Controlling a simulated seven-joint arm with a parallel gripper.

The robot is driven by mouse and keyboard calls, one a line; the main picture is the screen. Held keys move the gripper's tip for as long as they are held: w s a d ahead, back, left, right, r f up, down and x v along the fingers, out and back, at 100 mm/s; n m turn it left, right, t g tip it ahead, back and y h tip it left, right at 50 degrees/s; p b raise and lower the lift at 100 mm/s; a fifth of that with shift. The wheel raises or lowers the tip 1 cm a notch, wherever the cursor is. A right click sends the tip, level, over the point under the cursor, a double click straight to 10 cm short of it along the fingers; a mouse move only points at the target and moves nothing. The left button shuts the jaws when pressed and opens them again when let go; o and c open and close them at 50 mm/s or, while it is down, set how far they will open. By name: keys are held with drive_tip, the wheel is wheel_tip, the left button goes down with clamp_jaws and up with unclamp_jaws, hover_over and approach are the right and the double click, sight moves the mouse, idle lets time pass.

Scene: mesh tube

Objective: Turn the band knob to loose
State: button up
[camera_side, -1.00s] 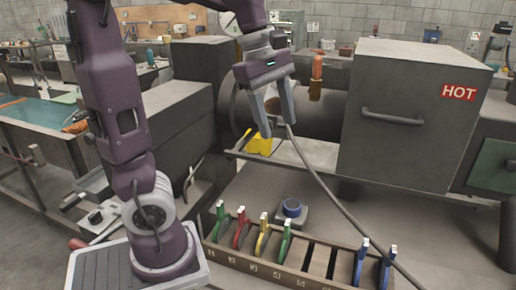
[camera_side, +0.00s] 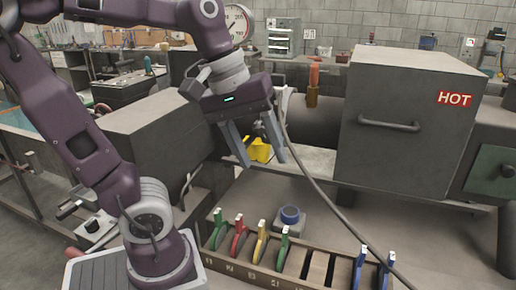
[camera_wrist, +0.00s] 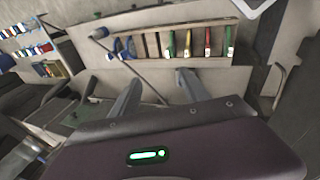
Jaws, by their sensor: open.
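My gripper (camera_side: 264,163) is open and empty, pointing down in front of the machine's yellow part (camera_side: 260,149). In the wrist view its two fingers (camera_wrist: 158,78) stand apart with nothing between them. A small dark knob (camera_side: 93,224) sits on a pale box at the lower left, beside my base, well away from the gripper. I cannot tell which of these, if either, is the band knob, and no loose marking is readable.
A rack (camera_side: 318,268) of green, red, yellow and blue handled tools stands at the front. A grey box marked HOT (camera_side: 400,120) stands at the right. A grey cable (camera_side: 318,178) runs down beside the gripper. An orange-handled piece (camera_side: 313,80) stands behind.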

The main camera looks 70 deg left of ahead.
drive_tip(key=w+a+f+n+g+y, duration=0.15)
drive_tip(key=w+a+n, duration=0.35)
drive_tip(key=a+n, duration=0.5)
drive_tip(key=w+a+n+g+y, duration=0.1)
drive_tip(key=w+a+n+g, duration=0.35)
drive_tip(key=n, duration=0.85)
drive_tip(key=w+a+n+y, duration=0.1)
drive_tip(key=w+a+n, duration=0.5)
drive_tip(key=a+n, duration=0.5)
drive_tip(key=shift+n, duration=0.5)
drive_tip(key=x, duration=0.4)
drive_tip(key=d+x, duration=0.1)
drive_tip(key=x, duration=0.2)
drive_tip(key=shift+s, duration=0.25)
clamp_jaws()
